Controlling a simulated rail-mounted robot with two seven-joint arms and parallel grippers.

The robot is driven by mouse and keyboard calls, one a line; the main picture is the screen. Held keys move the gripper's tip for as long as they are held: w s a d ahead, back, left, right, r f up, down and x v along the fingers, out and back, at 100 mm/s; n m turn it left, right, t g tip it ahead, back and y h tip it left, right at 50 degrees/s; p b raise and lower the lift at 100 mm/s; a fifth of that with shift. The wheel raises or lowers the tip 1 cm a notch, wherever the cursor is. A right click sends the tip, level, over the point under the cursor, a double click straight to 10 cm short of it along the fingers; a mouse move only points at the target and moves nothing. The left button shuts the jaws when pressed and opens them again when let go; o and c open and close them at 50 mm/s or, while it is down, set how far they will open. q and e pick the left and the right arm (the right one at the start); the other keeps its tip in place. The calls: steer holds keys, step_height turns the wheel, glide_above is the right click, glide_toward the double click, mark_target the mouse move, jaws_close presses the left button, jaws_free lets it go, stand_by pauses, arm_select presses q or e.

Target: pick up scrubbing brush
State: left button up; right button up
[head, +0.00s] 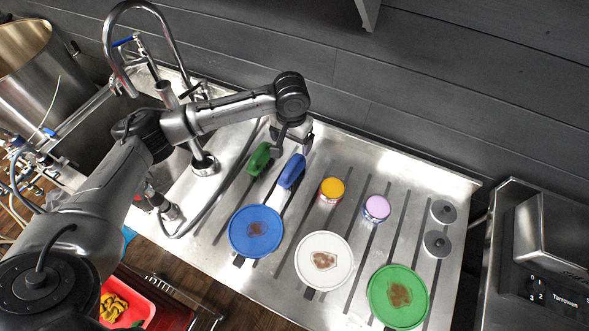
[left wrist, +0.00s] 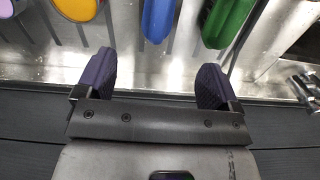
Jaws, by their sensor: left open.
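Two long rounded handled things that look like scrubbing brushes lie side by side on the steel drainboard: a blue one (head: 292,172) and a green one (head: 259,158). In the left wrist view the blue one (left wrist: 158,18) is ahead of the gap between the fingers, and the green one (left wrist: 228,20) is ahead of the right-hand finger. Their undersides are hidden. My left gripper (left wrist: 155,78) is open and empty, with dark purple finger pads apart from both. In the head view it (head: 290,138) is at the wall-side ends of the two. My right gripper is not in view.
Blue (head: 256,231), white (head: 324,261) and green (head: 398,296) stained plates lie on the drainboard (head: 440,185). Yellow-lidded (head: 332,190) and lilac-lidded (head: 377,208) jars stand right of the blue brush. A curved tap (head: 108,45) and hose are left; the dark wall (head: 420,90) is behind.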

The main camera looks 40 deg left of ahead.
mark_target(293, 163)
arm_select(q)
step_height(293, 163, down, 8)
steer(key=shift+a+r+b, duration=0.1)
steer(key=shift+b, duration=0.2)
steer(key=shift+f, duration=2.85)
steer(key=shift+d, duration=0.2)
steer(key=shift+c, duration=0.2)
steer(key=c, duration=1)
